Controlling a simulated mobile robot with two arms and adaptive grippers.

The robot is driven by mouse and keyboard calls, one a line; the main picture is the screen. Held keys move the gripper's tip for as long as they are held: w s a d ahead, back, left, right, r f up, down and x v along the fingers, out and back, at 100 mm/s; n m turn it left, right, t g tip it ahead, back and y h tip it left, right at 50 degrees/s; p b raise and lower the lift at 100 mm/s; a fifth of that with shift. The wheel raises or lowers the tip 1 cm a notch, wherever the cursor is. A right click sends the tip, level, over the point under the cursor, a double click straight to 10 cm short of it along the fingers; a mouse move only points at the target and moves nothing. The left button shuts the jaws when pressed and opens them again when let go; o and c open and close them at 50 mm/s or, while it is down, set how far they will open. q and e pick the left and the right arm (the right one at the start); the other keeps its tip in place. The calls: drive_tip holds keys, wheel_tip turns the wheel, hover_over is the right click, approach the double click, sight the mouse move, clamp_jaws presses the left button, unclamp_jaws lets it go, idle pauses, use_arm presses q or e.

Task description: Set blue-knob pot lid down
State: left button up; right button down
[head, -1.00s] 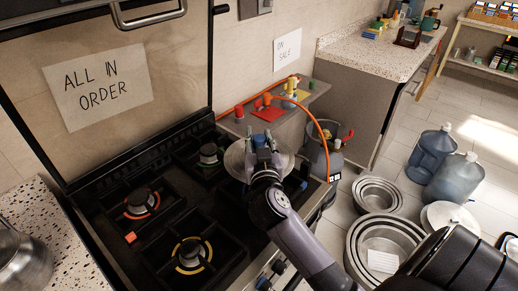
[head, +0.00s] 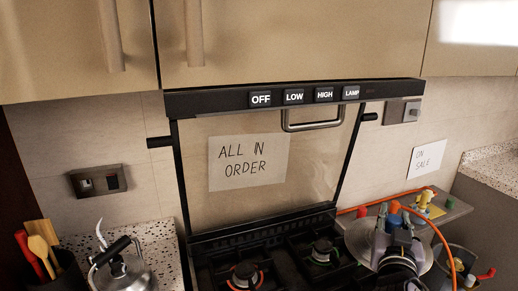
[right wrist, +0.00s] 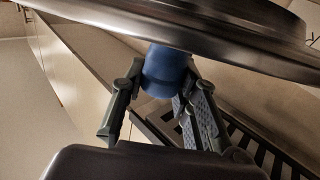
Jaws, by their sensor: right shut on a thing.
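The blue-knob pot lid (head: 360,246) is a round, silvery disc in the head view, at the lower right by the right side of the stove. My right gripper (head: 394,224) is in front of it and hides its middle. In the right wrist view the lid (right wrist: 215,38) crosses the top as a metal disc seen nearly edge-on. Its blue knob (right wrist: 164,72) sits between the fingers of the right gripper (right wrist: 158,100), which is shut on it. I cannot tell whether the lid touches anything beneath. My left gripper is not in view.
The black stove (head: 283,262) has burners left of the lid. An orange hose (head: 440,236) curves close by on the right, near a small shelf (head: 455,206) with coloured items. A kettle (head: 122,272) and a utensil holder (head: 62,275) stand at left. A hood (head: 215,101) hangs above.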

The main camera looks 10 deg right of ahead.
drive_tip(key=s+a+f+n+t+y, duration=0.2)
drive_tip(key=s+a+f+n+y, duration=0.3)
drive_tip(key=s+a+f, duration=1)
drive_tip(key=s+y, duration=0.1)
drive_tip(key=y, duration=0.2)
drive_tip(key=shift+a+f+n+y, duration=0.15)
drive_tip(key=shift+a+n+y, duration=0.1)
drive_tip(key=shift+n+y, duration=0.15)
